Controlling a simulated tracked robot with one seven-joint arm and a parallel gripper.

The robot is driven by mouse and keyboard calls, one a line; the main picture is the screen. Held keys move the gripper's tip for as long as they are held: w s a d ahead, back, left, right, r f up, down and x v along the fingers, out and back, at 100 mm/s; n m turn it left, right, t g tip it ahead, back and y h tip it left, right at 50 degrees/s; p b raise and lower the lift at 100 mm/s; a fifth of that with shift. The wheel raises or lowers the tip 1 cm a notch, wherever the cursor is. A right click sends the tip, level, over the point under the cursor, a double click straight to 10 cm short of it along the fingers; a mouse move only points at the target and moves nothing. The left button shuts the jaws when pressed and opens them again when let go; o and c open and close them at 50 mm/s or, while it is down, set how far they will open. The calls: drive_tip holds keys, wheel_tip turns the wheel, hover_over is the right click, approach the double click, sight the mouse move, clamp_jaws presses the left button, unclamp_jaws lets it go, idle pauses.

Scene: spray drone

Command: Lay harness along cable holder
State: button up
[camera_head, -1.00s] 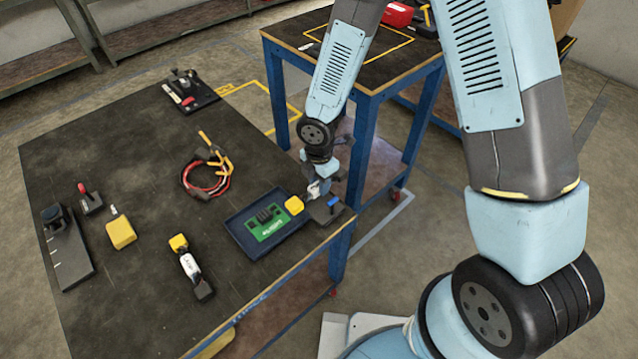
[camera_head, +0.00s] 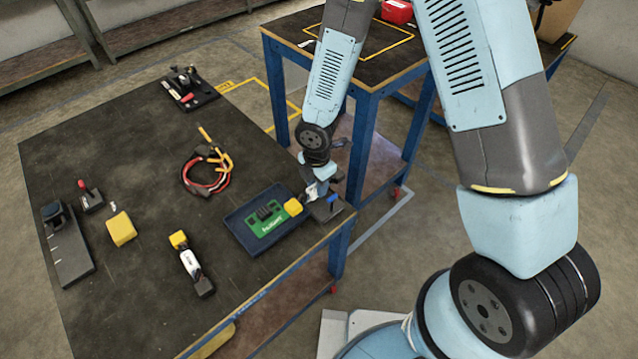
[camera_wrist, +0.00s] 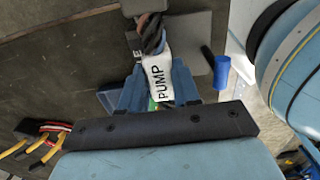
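My gripper (camera_wrist: 157,72) is low over the near right corner of the dark table. In the wrist view its two blue fingers sit close against both sides of a white piece marked PUMP (camera_wrist: 156,73), which looks like part of the harness. Dark cables (camera_wrist: 150,32) run from its far end. In the head view the gripper (camera_head: 317,190) partly hides this piece. A grey block (camera_head: 326,209) with a blue part (camera_head: 332,199) is beside it; I cannot tell whether it is the cable holder. A red and black cable loop with yellow ends (camera_head: 207,175) lies mid-table.
A blue tray (camera_head: 238,221) with a green board (camera_head: 267,222) and a yellow block (camera_head: 293,206) are left of the gripper. A yellow, white and black part (camera_head: 190,263), a yellow block (camera_head: 121,229) and a grey bracket (camera_head: 68,250) lie further left. A blue-framed table (camera_head: 372,85) stands behind.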

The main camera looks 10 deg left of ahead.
drive_tip(key=o, duration=0.5)
wheel_tip(320, 180, up, 13)
drive_tip(key=shift+r, duration=0.1)
idle(0.6)
